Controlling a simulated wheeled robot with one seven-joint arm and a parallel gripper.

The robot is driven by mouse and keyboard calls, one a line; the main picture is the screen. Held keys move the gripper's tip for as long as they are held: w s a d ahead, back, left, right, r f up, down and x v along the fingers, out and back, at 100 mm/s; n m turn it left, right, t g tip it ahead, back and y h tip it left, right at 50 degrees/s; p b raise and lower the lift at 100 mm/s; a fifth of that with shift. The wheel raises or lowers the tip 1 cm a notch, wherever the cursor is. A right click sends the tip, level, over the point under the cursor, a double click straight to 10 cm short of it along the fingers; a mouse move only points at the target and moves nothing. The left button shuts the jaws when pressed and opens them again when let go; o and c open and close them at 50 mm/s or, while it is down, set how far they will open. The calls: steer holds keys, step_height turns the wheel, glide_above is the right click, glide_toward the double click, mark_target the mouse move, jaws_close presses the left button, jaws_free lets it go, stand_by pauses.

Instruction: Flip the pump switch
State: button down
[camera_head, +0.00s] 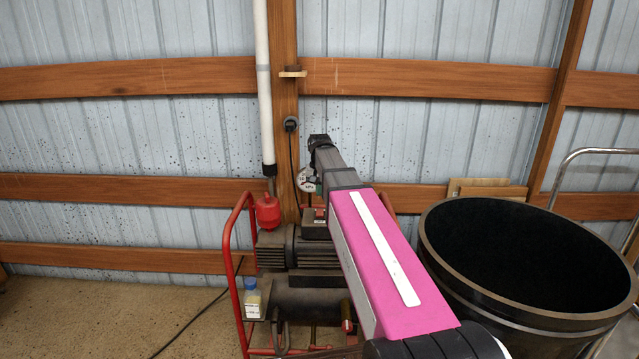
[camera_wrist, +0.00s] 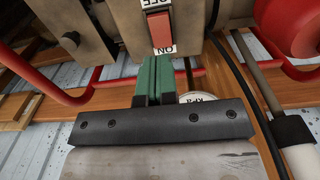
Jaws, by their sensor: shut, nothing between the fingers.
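The pump switch is a red rocker (camera_wrist: 161,30) in the wrist view, in a grey box (camera_wrist: 203,13) on the pump. An ON label (camera_wrist: 164,49) is at its near end, and a partly cut-off label at its far end. My gripper (camera_wrist: 155,58) has green fingers shut together and empty. Their tips appear just short of the ON end; I cannot tell whether they touch. Which way the rocker is tilted is unclear. In the head view the switch (camera_head: 320,213) shows small and red on the pump, left of my pink arm. My fingers are not clearly visible there.
The pump (camera_head: 276,248) stands in a red tube frame (camera_head: 237,270). A gauge (camera_head: 306,186), a red canister (camera_head: 267,211) and a white pipe (camera_head: 263,90) are close by. A large dark barrel (camera_head: 432,240) stands at right. Floor at left is mostly clear, with a cable.

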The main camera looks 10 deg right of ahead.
mark_target(320, 214)
step_height(320, 214, down, 8)
steer(key=shift+r, duration=0.1)
stand_by(0.5)
